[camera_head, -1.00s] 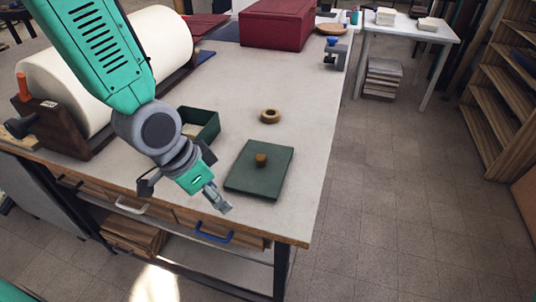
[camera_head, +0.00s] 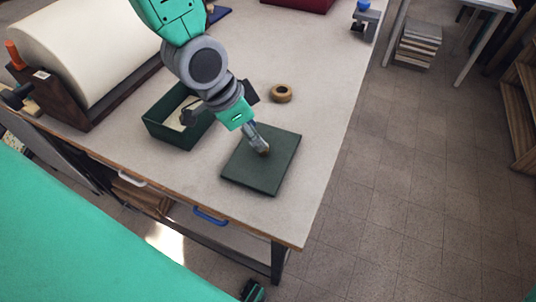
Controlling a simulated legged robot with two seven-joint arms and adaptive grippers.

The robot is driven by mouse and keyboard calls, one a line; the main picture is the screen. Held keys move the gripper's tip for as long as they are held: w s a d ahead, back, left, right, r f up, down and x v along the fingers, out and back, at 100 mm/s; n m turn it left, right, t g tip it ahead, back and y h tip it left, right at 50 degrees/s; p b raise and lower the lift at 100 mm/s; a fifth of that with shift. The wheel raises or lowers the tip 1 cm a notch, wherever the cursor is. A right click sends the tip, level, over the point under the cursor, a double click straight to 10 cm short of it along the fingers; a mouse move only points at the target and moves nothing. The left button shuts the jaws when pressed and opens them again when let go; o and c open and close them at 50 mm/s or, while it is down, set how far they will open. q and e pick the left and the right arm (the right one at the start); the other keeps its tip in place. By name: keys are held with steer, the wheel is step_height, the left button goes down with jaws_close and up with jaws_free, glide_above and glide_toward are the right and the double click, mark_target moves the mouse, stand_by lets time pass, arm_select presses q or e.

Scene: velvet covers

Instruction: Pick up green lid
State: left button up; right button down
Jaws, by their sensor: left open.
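The green lid (camera_head: 258,174) is a flat square plate lying on the worktable. A small brown knob stood at its middle earlier; the knob is now mostly hidden behind my fingers. My left gripper (camera_head: 261,149) is over the middle of the lid, with its fingertips at the knob. It is open, and I cannot tell whether the fingers touch the knob. A small dark piece at the bottom edge of the view (camera_head: 253,290) may be part of my right gripper, but its fingers cannot be made out.
An open green box (camera_head: 160,133) stands left of the lid. A brown ring (camera_head: 281,93) lies behind the lid. A large cream roll (camera_head: 95,50) fills the table's left side. The table's right edge (camera_head: 338,165) is close to the lid.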

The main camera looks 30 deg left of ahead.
mark_target(263, 152)
arm_select(q)
steer(key=shift+w+a+f, duration=0.1)
steer(key=shift+w+f, duration=0.2)
steer(key=shift+f, duration=0.4)
steer(key=shift+w+a+f, duration=0.2)
steer(key=shift+a+f, duration=0.15)
steer(key=shift+f, duration=0.2)
steer(key=x, duration=0.4)
steer(key=shift+d+f, duration=0.1)
steer(key=shift+d, duration=0.1)
steer(key=shift+w+d+f, duration=0.1)
steer(key=shift+d+f, duration=0.05)
steer(key=shift+d, duration=0.4)
steer(key=shift+a, duration=0.25)
jaws_close()
steer(key=shift+a, duration=0.35)
